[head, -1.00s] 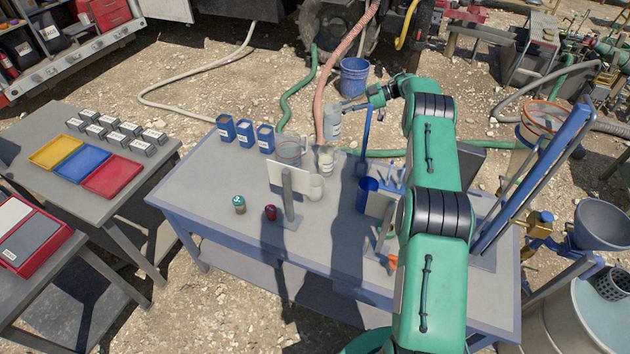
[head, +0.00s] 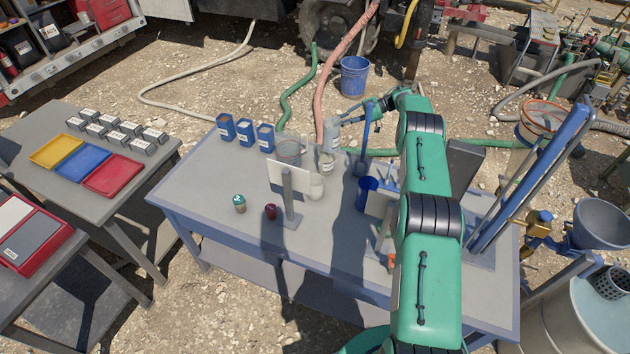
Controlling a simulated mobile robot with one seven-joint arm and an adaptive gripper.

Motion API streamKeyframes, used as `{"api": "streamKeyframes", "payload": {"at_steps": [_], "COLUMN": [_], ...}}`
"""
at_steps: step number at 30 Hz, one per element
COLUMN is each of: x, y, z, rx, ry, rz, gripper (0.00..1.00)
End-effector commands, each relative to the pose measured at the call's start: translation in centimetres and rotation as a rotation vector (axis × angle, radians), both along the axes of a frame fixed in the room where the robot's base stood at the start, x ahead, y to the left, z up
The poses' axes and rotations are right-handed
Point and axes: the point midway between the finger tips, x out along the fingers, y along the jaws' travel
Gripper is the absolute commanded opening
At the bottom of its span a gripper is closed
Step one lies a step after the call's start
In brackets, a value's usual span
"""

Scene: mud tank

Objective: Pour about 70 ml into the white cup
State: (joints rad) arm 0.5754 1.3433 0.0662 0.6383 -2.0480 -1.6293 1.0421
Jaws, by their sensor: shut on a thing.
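My gripper (head: 344,120) is shut on a clear, greyish labelled container (head: 331,131) above the back edge of the blue-edged table (head: 222,192). The container looks upright, and no liquid stream is visible. Its level inside is too small to read. A pale, labelled vessel (head: 326,163) stands just below it, and the two overlap in the picture, so I cannot tell whether they touch. A small whitish cup (head: 317,187) stands nearer, partly beside a white panel on a stand (head: 288,177).
Several blue boxes (head: 245,132) and a clear tub (head: 288,151) stand left of the held container. A green-lidded jar (head: 239,203) and a dark red item (head: 270,211) are in front. A blue cup (head: 366,193) stands right. The table's left front is clear.

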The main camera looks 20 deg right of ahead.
Motion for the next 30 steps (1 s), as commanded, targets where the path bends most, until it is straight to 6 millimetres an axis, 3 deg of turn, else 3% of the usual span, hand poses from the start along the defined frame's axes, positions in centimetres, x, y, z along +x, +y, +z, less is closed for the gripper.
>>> {"api": "streamKeyframes", "payload": {"at_steps": [11,22,30], "x": [-0.4,-1.6,-2.7], "y": [0.5,1.9,3.3], "z": [5.4,14.5,16.8], "rx": [-0.083,-0.264,-0.399], "ry": [-0.071,-0.222,-0.332], "rz": [0.001,0.001,0.001], "gripper": [0.00,0.00,0.00]}}
